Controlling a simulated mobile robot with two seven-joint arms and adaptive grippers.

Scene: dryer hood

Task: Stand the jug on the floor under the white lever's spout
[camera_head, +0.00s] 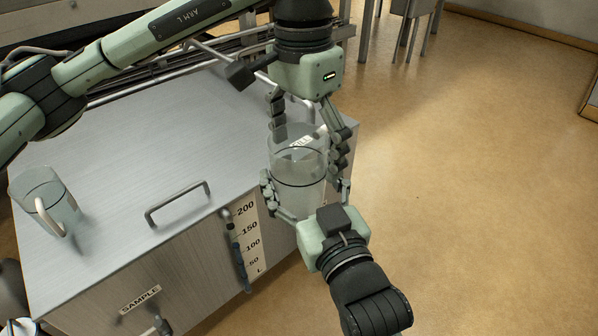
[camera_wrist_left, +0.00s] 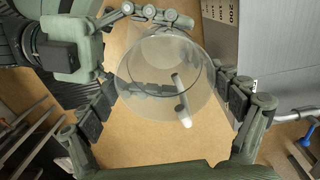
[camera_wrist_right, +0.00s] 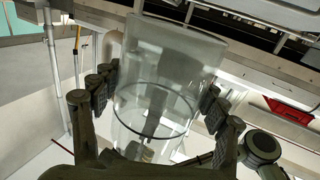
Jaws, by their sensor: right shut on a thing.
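A clear jug (camera_head: 298,170) with a dark ring line is held upright in the air beside the cabinet's right side. My right gripper (camera_head: 306,184) is shut on it from the front; its fingers press both sides, as the right wrist view (camera_wrist_right: 160,95) also shows. My left gripper (camera_head: 309,150) hangs over the jug, open, with a finger on each side of the rim and apparent gaps in the left wrist view (camera_wrist_left: 168,108). A white bar (camera_wrist_left: 183,100) shows through the jug there; I cannot tell whether it is the lever. No spout is clearly visible.
A grey cabinet (camera_head: 150,130) with a handle, a SAMPLE label (camera_head: 140,298) and a level scale (camera_head: 246,240) stands left. A second clear jug (camera_head: 45,200) with a cream handle stands on its top. Tan floor (camera_head: 480,180) is open at right.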

